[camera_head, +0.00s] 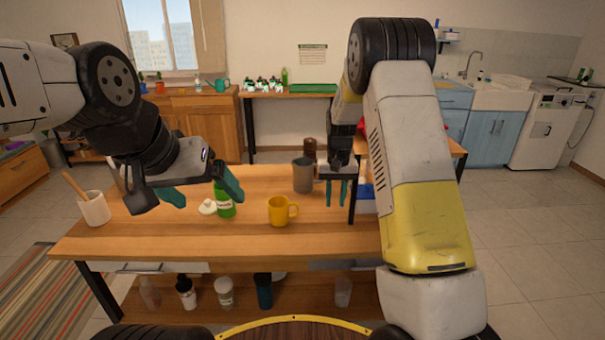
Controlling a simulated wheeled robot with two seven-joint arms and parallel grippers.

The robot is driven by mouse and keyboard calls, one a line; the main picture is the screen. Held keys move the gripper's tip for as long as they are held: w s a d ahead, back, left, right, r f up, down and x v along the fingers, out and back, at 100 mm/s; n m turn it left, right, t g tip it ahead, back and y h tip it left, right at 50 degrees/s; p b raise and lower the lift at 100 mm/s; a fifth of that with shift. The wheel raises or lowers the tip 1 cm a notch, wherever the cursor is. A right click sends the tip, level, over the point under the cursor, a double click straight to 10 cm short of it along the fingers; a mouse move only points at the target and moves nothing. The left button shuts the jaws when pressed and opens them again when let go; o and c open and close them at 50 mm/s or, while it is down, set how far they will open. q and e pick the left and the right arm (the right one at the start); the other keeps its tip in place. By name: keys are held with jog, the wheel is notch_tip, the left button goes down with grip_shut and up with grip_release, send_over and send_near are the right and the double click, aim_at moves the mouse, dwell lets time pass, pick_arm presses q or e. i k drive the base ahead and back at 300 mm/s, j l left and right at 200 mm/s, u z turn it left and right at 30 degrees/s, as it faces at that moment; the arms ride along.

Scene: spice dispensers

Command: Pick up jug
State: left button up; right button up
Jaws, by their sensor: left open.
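A grey jug-like vessel (303,176) stands upright towards the back of the wooden table, left of my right gripper (336,194). A yellow mug (279,211) with its handle to the right stands in front of it. I cannot tell for certain which vessel is the jug. My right gripper points down with a gap between its teal fingers, beside the grey vessel and apart from it. My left gripper (203,192) is open and empty above the left part of the table, near a green bottle (225,208).
A white round item (207,207) lies beside the bottle. A white crock (95,208) with a wooden utensil stands at the table's left end. Several bottles, including a dark blue one (263,291), stand on the lower shelf. The front middle of the tabletop is clear.

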aim_at(304, 183)
jog(key=i, duration=1)
